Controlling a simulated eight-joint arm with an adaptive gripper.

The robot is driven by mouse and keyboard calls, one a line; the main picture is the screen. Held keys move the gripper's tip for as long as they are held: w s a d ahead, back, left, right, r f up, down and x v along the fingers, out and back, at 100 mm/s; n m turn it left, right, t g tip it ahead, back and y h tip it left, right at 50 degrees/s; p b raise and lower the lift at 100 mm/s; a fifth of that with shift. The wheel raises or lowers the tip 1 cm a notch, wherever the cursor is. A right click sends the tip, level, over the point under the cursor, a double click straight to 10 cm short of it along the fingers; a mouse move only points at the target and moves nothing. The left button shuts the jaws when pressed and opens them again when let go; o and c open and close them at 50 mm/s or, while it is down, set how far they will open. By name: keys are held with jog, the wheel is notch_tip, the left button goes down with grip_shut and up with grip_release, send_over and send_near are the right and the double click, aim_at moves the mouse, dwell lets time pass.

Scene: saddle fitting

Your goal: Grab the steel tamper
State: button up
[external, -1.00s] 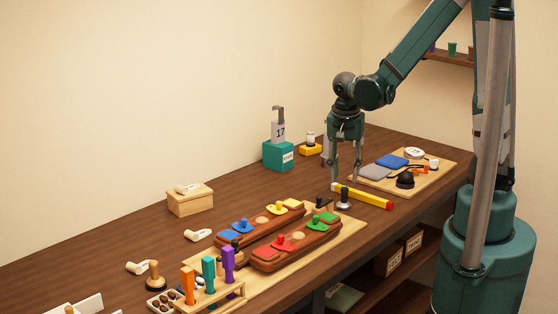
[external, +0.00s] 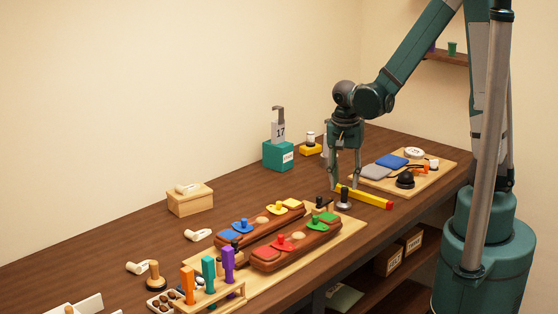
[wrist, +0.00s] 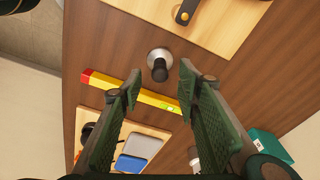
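The steel tamper (external: 344,204) stands upright on the wooden bench, with a silver base and a dark handle. In the wrist view the tamper (wrist: 159,54) is seen from above, just beyond the gap between my fingertips. My gripper (external: 345,187) points down, open and empty, above the bench close to the tamper. In the wrist view the two green fingers of my gripper (wrist: 161,76) are spread wide apart. I cannot tell the exact height of the fingertips over the tamper.
A yellow level with red ends (external: 370,198) lies right beside the tamper and passes under my fingers. A board with blue and grey pads (external: 440,172) is behind it. Brown saddle blocks with coloured knobs (external: 297,247) lie to the left. A teal box (external: 278,155) stands further back.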

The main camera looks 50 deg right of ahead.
aim_at(345, 188)
jog(key=shift+f, duration=0.1)
dwell(0.3)
jog(key=shift+w+d+f+b, duration=0.1)
jog(key=shift+d+f+b, duration=0.1)
jog(key=shift+f, duration=1.05)
jog(key=shift+d+f+b, duration=0.1)
jog(key=shift+f+b, duration=0.1)
jog(key=shift+f, duration=1.05)
grip_shut()
